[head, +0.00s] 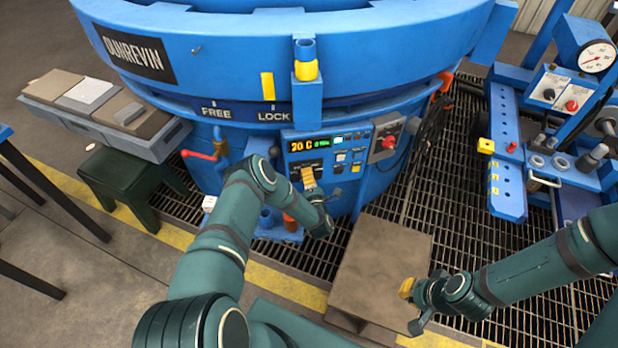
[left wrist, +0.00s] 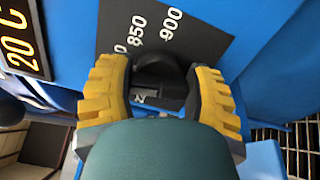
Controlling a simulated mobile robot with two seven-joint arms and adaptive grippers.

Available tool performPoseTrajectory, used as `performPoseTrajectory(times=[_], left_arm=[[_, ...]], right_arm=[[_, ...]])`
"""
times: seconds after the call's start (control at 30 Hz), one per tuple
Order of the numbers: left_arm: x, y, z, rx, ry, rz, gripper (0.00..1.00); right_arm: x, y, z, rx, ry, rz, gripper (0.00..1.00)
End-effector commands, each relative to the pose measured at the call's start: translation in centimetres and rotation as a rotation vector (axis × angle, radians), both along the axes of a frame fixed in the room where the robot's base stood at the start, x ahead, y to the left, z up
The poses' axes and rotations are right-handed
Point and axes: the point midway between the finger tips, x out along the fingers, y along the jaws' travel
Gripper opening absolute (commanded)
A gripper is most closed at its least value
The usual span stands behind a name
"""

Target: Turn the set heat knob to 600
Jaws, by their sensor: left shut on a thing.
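The control panel (head: 325,152) is on the front of the blue furnace, with a lit display (head: 306,145) reading 20 C. My left gripper (head: 308,178) is at the panel's lower left, its yellow-padded fingers one on each side of the dark set heat knob (left wrist: 160,68). In the left wrist view it is shut on the knob. Dial marks 850 and 900 show above the knob; the other marks and the 600 mark are hidden, so I cannot read the setting. My right gripper (head: 411,307) is open and empty over the brown box.
A red switch (head: 388,142) sits right of the panel. A brown box (head: 383,262) stands below on the grating. A blue stand (head: 507,150) with a gauge (head: 597,57) is at the right.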

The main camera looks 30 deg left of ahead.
Motion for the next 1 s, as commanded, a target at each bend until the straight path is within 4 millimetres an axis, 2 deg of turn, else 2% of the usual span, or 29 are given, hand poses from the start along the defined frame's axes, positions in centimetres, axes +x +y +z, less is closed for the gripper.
performPoseTrajectory(times=[0.4,0.97,1.0], left_arm=[[-0.17,-0.08,-0.3,0.147,0.114,0.0,0.18],[-0.19,-0.07,-0.36,0.167,0.13,0.0,0.18],[-0.2,-0.07,-0.35,0.166,0.129,0.0,0.71]], right_arm=[[0.0,0.0,0.0,0.0,0.0,0.0,0.0],[0.0,0.0,0.0,0.0,0.0,0.0,0.0],[0.0,0.0,0.0,0.0,0.0,0.0,0.0]])
